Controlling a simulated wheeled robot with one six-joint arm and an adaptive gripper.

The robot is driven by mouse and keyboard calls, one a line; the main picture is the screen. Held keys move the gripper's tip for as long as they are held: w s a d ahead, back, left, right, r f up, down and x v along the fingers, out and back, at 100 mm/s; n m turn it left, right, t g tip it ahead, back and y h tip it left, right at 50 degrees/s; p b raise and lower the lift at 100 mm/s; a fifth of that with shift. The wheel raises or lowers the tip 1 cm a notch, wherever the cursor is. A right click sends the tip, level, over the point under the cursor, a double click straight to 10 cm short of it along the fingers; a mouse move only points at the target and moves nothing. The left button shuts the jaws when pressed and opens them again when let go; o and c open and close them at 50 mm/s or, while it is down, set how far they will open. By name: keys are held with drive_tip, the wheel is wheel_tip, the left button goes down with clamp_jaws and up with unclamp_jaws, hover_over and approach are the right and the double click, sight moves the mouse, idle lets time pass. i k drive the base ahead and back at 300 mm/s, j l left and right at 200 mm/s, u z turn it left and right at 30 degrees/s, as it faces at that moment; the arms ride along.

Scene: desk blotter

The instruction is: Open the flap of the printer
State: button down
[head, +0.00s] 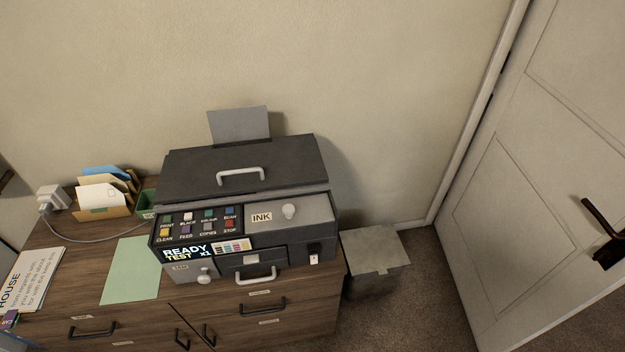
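The printer (322,213) stands on a wooden cabinet against the wall. Its dark top lid (235,155) with a pale bar handle (240,176) lies down. On the right of its sloped front is a grey panel labelled INK (262,217) with a round white knob (289,211); it looks shut. Coloured, labelled buttons (208,214) and a READY display (187,252) are on the left. Below are a small panel with a round knob (205,275) and a front part with a bar handle (256,276); both look shut. I cannot tell which part is the flap. My gripper is not in view.
The cabinet top (85,270) carries a green sheet (131,270), a paper holder (103,213), a green box (147,204), a white plug with cable (49,199) and printed papers (30,278). A grey box (375,254) stands right of the cabinet, near a door (540,170).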

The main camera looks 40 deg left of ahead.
sight(277, 252)
drive_tip(key=u, duration=1.4)
drive_tip(key=l+u, duration=0.15)
drive_tip(key=l, duration=0.3)
